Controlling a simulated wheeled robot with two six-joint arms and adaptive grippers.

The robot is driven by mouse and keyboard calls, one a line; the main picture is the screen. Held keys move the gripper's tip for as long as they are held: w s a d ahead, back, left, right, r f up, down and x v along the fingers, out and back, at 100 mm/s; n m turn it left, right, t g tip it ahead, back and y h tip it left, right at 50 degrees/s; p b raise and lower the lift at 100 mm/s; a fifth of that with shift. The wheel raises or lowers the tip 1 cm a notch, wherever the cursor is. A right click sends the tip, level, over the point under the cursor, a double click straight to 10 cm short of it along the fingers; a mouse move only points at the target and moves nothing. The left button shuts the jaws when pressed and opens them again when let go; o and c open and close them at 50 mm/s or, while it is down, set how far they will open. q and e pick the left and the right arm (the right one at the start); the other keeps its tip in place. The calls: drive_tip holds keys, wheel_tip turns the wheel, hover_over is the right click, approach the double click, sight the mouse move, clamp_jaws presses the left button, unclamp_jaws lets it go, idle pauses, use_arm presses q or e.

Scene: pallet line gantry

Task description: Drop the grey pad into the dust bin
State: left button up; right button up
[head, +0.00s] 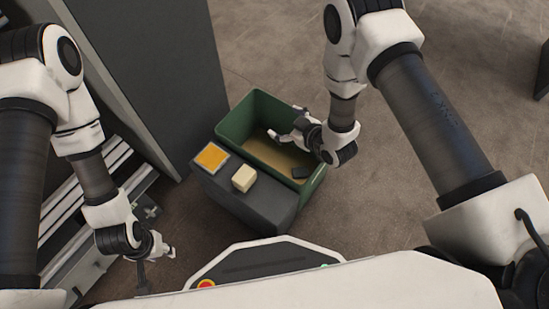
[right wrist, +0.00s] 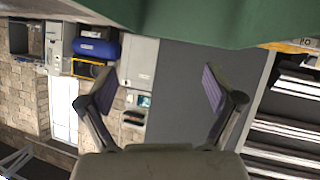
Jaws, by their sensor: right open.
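The green dust bin (head: 238,128) stands on the floor at the centre of the head view, with a tan inside. A small dark grey block, seemingly the grey pad (head: 301,172), lies inside it near the near right end. My right gripper (head: 285,122) is over the bin's opening, with its fingers spread and nothing between them. The right wrist view shows the same open gripper (right wrist: 157,90), with green, apparently the bin (right wrist: 200,20), along the top. My left gripper (head: 157,264) is at the lower left, apart from the bin, with its fingers spread and empty.
A dark grey stand (head: 259,201) touches the bin's near side. It carries an orange-yellow square (head: 211,157) and a cream block (head: 243,178). A tall grey panel (head: 165,70) rises at the left, beside metal rails (head: 62,212).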

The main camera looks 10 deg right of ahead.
drive_tip(key=v, duration=1.1)
drive_tip(key=shift+s, duration=0.25)
drive_tip(key=shift+d+r, duration=0.15)
